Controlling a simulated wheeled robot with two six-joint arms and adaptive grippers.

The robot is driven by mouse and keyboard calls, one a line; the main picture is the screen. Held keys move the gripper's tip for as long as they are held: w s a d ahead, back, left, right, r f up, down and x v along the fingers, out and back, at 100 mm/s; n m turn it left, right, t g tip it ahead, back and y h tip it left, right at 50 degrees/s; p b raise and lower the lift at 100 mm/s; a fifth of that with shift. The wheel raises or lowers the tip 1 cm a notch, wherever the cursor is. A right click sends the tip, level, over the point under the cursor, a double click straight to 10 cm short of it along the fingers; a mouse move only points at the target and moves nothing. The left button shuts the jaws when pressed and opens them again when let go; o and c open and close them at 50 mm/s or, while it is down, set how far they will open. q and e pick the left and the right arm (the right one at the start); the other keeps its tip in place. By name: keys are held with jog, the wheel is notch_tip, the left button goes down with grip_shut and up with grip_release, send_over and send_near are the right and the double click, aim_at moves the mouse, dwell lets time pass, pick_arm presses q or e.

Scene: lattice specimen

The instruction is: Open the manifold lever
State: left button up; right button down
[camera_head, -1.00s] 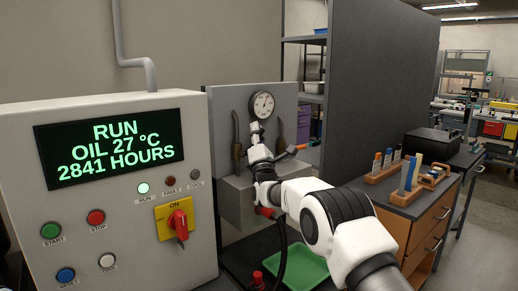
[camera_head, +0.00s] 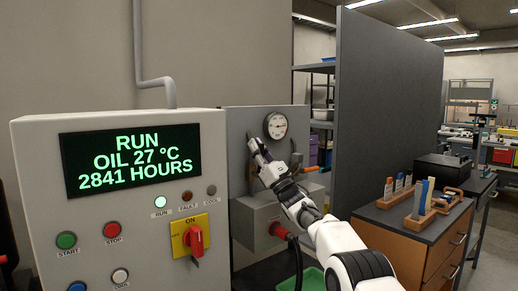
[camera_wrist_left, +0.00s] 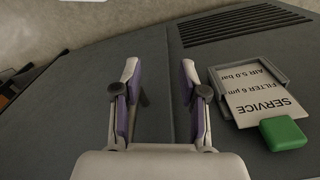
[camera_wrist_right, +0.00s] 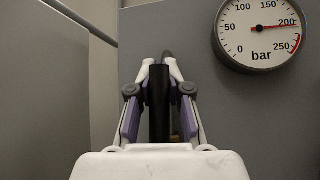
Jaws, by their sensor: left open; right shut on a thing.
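The grey manifold block (camera_head: 262,218) sits at the foot of a grey panel (camera_head: 236,125) with a round gauge (camera_head: 275,125). My right gripper (camera_head: 254,145) is at the left of the panel, below and left of the gauge. In the right wrist view it is shut on an upright black lever handle (camera_wrist_right: 159,100). In the head view my gripper and arm hide most of that lever. An orange-tipped handle (camera_head: 314,168) sticks out at the right. My left gripper (camera_wrist_left: 160,68) is open and empty in its wrist view; the head view does not show it.
A control cabinet (camera_head: 30,175) with a lit display and a red switch (camera_head: 196,241) stands close at left. A red fitting with a hose (camera_head: 278,230) is on the block's front. A green tray (camera_head: 312,280) lies below. A dark partition (camera_head: 390,100) stands at right.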

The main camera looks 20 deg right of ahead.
jog(key=shift+s+a+n, duration=0.1)
jog(key=shift+a+n, duration=0.05)
jog(key=shift+n, duration=0.15)
jog(key=c, duration=1.2)
grip_release()
jog(key=shift+a, duration=0.15)
jog(key=shift+s+d+f, duration=0.3)
jog(key=shift+d+f, duration=0.15)
jog(key=shift+f, duration=0.1)
jog(key=v, duration=1)
jog(key=shift+s+f, duration=0.1)
jog(key=shift+s, duration=0.2)
